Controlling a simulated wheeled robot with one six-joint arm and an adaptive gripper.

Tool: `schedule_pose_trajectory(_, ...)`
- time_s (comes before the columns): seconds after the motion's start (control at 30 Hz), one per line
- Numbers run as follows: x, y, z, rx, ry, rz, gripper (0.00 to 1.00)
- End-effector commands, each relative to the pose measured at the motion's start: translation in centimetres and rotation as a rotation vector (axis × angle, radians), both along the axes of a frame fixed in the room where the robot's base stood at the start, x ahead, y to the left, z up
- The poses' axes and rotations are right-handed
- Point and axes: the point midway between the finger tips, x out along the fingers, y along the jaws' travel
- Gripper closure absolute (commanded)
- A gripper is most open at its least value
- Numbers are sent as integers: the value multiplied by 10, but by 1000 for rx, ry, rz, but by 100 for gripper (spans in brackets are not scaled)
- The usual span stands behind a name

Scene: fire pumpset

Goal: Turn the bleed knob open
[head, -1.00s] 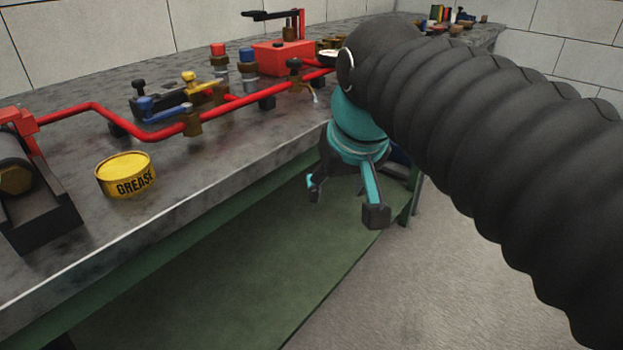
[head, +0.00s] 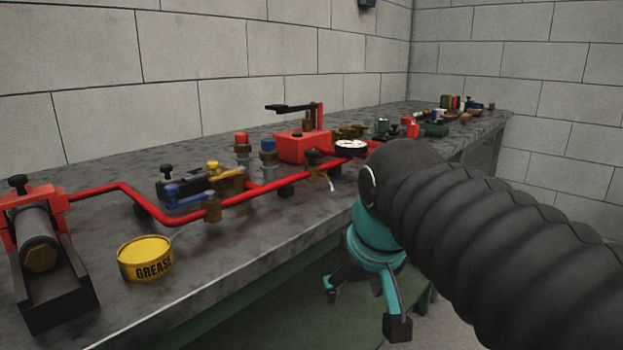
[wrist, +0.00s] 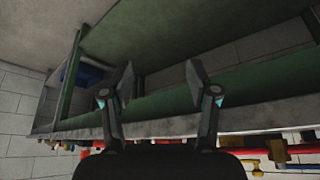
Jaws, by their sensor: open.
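A small black knob (head: 313,155) stands on the red pipe (head: 262,190), with a thin pale spout beneath it; it looks like the bleed knob. Another black knob (head: 19,184) tops the red block at the far left. I cannot tell for certain which is the bleed knob, nor how far either is turned. My gripper (head: 365,308) hangs in front of the bench's front edge, below the top, pointing down, apart from both knobs. It is open and empty. In the wrist view the spread fingers (wrist: 160,88) face the bench's green underside.
The grey bench top (head: 235,250) carries a yellow grease tin (head: 145,258), yellow and blue levers, a red pump box (head: 303,146) and a white-faced gauge (head: 351,147). Several small items lie toward the far right end.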

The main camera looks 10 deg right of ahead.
Motion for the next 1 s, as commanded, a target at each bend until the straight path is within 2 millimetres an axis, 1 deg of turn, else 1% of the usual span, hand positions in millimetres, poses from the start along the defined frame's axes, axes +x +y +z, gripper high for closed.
schedule_pose_trajectory(0.03, 10, 0, 14, 0, 1, 4, 40)
schedule_pose_trajectory(0.07, 16, 1, 24, 1, 3, 7, 40)
schedule_pose_trajectory(0.1, 25, 1, 38, 1, 4, 13, 40)
schedule_pose_trajectory(0.17, 40, 1, 59, 2, 10, 20, 40)
schedule_pose_trajectory(0.2, 50, 1, 74, 3, 12, 26, 40)
schedule_pose_trajectory(0.3, 74, 1, 108, 6, 20, 43, 40)
schedule_pose_trajectory(0.5, 119, 0, 166, 8, 33, 83, 40)
schedule_pose_trajectory(0.7, 158, -2, 211, 9, 46, 126, 40)
schedule_pose_trajectory(0.9, 191, -5, 242, 6, 57, 178, 40)
schedule_pose_trajectory(1.0, 205, -7, 253, 4, 62, 204, 40)
